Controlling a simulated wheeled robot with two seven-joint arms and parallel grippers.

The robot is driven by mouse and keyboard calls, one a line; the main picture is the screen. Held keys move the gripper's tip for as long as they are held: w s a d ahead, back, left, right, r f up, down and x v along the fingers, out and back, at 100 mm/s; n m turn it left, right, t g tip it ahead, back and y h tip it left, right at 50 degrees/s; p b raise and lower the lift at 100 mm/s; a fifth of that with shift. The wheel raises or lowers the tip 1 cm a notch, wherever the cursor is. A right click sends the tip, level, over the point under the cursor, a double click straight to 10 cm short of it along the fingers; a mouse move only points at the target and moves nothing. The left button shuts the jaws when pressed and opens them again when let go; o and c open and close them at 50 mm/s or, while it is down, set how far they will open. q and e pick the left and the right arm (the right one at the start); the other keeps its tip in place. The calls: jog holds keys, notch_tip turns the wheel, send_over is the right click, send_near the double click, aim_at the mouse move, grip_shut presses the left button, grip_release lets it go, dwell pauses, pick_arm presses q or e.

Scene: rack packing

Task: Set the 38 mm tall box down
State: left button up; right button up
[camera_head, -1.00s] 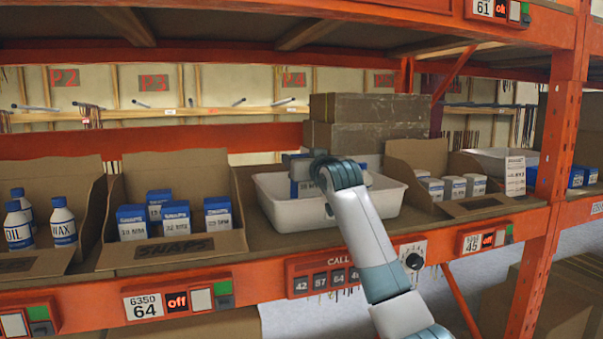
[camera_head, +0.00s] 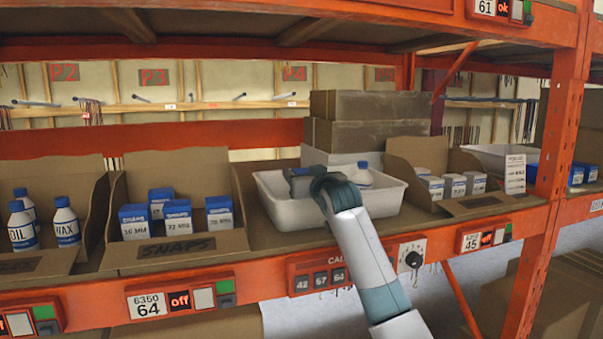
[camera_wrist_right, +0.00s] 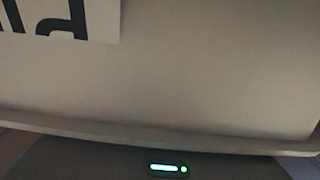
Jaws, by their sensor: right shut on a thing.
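My right gripper (camera_head: 301,185) is inside the white tote (camera_head: 283,210) on the middle shelf, at the tote's left part, and is shut on the box. The box itself is almost wholly hidden behind the gripper and the tote's front wall in the head view. I cannot tell whether it touches the tote floor. The right wrist view is filled by a pale surface (camera_wrist_right: 200,70), with part of a white label with black letters (camera_wrist_right: 60,18) at its top left; I cannot tell what surface it is. My left gripper is not in view.
A white bottle with a blue cap (camera_head: 362,174) stands in the tote, right of my gripper. Brown cartons (camera_head: 370,135) are stacked behind.

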jog(key=o, duration=1.3)
jog(key=b+v, duration=0.4)
jog(key=v, duration=0.6)
jog(key=shift+s+d+b, duration=0.15)
jog(key=shift+s+b, duration=0.2)
jog(key=shift+s, duration=0.05)
jog(key=shift+s+d+r, duration=0.1)
jog(key=shift+s+d, duration=0.1)
jog(key=shift+s, duration=0.4)
